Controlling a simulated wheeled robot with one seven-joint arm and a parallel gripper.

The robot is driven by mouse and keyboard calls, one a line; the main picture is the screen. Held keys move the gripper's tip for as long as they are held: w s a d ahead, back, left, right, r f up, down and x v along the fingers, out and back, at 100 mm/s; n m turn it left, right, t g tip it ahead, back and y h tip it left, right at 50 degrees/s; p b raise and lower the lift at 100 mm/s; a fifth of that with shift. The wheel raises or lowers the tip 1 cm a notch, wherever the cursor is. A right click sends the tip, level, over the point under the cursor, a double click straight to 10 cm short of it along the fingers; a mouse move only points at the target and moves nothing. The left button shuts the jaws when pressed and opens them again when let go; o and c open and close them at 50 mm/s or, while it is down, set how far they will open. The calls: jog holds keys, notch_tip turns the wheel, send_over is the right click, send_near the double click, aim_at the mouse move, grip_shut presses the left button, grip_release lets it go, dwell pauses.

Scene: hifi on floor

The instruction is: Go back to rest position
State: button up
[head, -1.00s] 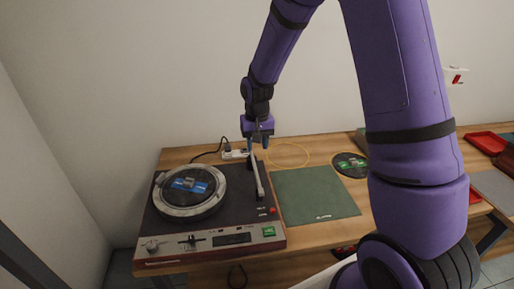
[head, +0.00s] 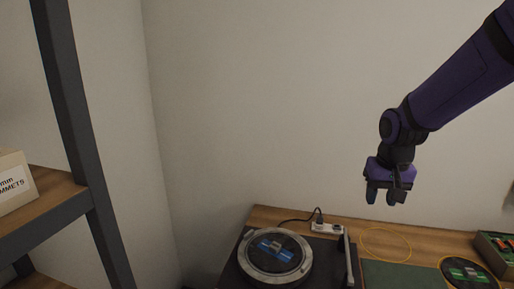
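My gripper (head: 382,196) hangs from the purple arm at the right of the head view, pointing down above the back of the table. The front of the turntable is cut off by the picture's lower edge.
A white power strip (head: 327,228) with a black plug and a yellow cable loop (head: 386,244) lie on the wooden table. A green mat (head: 395,275), a black disc (head: 468,272) and a box (head: 495,250) are at the right. A shelf (head: 60,215) with a white box (head: 12,183) stands at the left.

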jog(key=s+r+n+t, duration=0.1)
jog(key=s+r, duration=0.5)
jog(key=s, duration=0.5)
jog(key=s+r+t, duration=0.2)
jog(key=s+r, duration=0.4)
jog(key=s, duration=0.5)
jog(key=shift+s+d+n, duration=0.2)
jog(key=shift+d+n, duration=0.2)
jog(key=shift+d, duration=0.05)
dwell(0.6)
